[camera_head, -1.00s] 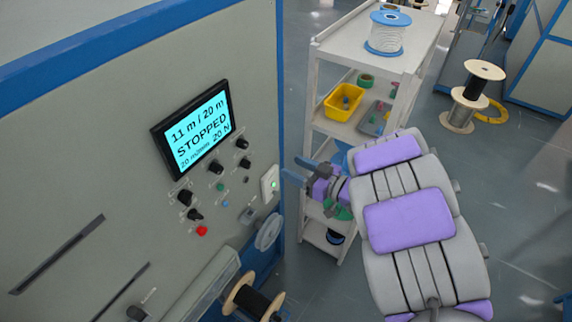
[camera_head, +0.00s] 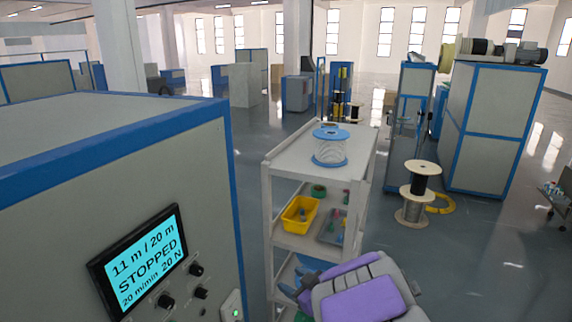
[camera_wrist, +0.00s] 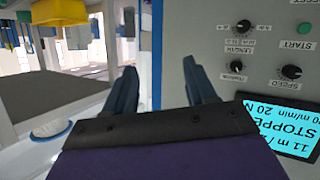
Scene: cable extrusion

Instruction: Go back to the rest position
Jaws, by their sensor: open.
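My gripper (camera_wrist: 163,88) is open and empty in the wrist view, its two dark blue fingers spread apart with nothing between them. The machine's control panel (camera_wrist: 265,70) fills the right of that view, upside down, with black knobs and part of the cyan screen. In the head view my gripper (camera_head: 290,285) shows at the bottom beside the white shelf cart, partly hidden by my grey and purple arm. The machine screen (camera_head: 143,262) reads 11 m / 20 m, STOPPED, 20 m/min, 20 N.
The white cart (camera_head: 285,158) bears a blue-flanged spool (camera_head: 330,148) on top and a yellow bin (camera_head: 299,214) and a grey tray (camera_head: 333,227) below. Wooden spools (camera_head: 418,188) stand on the floor to the right. Open floor lies beyond the cart.

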